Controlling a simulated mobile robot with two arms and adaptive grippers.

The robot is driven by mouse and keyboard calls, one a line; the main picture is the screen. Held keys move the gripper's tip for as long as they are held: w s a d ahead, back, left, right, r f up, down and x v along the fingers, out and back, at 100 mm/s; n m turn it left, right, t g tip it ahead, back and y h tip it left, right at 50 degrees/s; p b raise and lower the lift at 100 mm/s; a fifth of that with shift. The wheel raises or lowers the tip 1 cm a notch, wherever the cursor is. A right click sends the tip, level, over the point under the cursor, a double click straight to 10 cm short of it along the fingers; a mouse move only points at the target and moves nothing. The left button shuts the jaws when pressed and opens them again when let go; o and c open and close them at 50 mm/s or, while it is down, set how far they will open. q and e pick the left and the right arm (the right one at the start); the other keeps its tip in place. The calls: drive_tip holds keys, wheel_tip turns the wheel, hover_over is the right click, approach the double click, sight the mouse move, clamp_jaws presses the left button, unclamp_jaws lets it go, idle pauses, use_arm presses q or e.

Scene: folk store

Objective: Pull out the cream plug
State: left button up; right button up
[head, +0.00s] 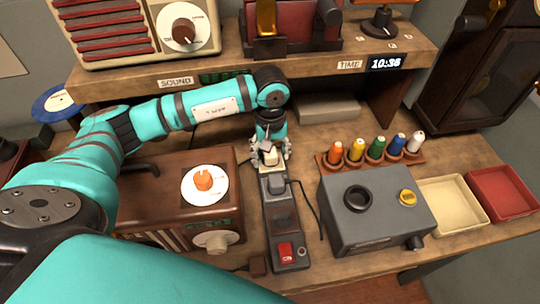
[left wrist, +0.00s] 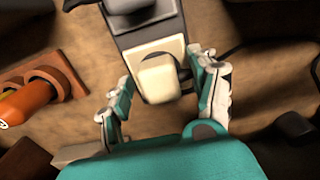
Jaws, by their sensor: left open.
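The cream plug (head: 272,158) sits at the far end of a dark power strip (head: 284,222), largely covered by my gripper in the head view. In the left wrist view the plug (left wrist: 159,82) shows as a pale block on a cream socket plate. My left gripper (head: 270,153) is above that end of the strip, pointing down. In the left wrist view its open fingers (left wrist: 162,76) are on either side of the plug, with gaps visible. My right gripper is not in view.
A grey plug (head: 277,187) sits beside the cream one on the strip, with a red switch (head: 287,250) nearer. A brown radio (head: 165,190) stands left, a grey box (head: 375,215) right. Several thread spools (head: 357,150) stand behind the box. A shelf (head: 215,80) runs across the back.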

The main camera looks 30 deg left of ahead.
use_arm(q)
clamp_jaws()
idle(0.4)
drive_tip(key=shift+r, duration=0.1)
drive_tip(key=shift+r+p, duration=1.15)
drive_tip(key=shift+r, duration=1.8)
